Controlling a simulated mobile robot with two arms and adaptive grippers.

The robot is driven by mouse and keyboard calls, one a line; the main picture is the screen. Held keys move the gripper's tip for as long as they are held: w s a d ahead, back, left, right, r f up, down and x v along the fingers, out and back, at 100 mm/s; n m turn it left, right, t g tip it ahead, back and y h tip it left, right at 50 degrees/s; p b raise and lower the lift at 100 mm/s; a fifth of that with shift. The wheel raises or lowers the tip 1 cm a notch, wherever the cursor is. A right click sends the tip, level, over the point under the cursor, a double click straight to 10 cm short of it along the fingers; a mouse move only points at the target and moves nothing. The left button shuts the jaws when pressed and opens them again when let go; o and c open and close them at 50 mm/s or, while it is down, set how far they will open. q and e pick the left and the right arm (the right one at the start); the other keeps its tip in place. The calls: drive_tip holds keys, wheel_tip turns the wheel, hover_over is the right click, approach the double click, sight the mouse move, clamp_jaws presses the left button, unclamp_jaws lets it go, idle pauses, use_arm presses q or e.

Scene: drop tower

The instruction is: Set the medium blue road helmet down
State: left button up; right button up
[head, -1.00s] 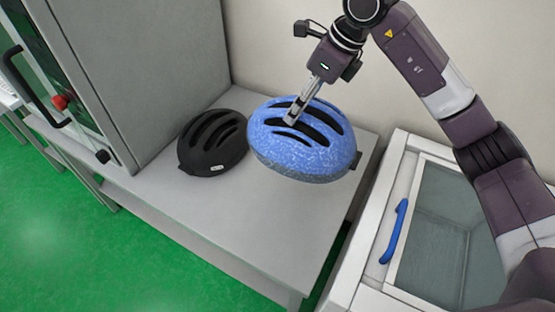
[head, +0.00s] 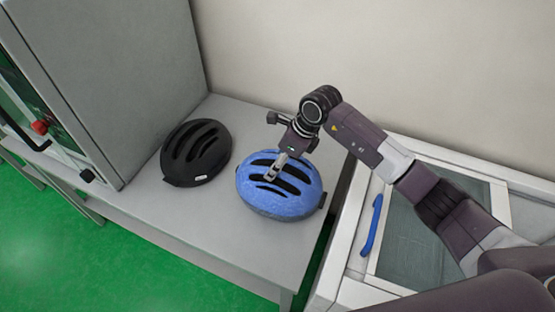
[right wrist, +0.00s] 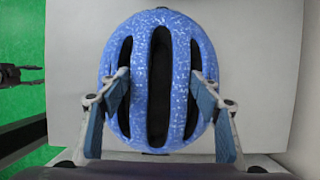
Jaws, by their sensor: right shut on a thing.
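The blue speckled road helmet (head: 277,201) is upright, vents up, over the right part of the grey table (head: 230,250). It is at or very near the tabletop; I cannot tell if its underside touches. My right gripper (head: 275,172) comes down on it from above and is shut on its vented top. In the right wrist view the helmet (right wrist: 160,30) fills the middle, with the two fingers of my right gripper (right wrist: 160,82) at its outer vents. A dark shape at that view's left edge looks like my left gripper (right wrist: 22,74); its jaws are unclear.
A black helmet (head: 196,153) sits to the left of the blue one, with a gap between. A tall grey cabinet (head: 120,80) stands at the table's left. A white glass-topped case with a blue handle (head: 372,225) stands at the right. The table's front is bare.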

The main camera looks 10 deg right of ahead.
drive_tip(key=shift+f, duration=0.3)
drive_tip(key=o, duration=1.9)
drive_tip(key=b+v, duration=0.4)
drive_tip(key=v, duration=0.8)
drive_tip(key=shift+r, duration=0.1)
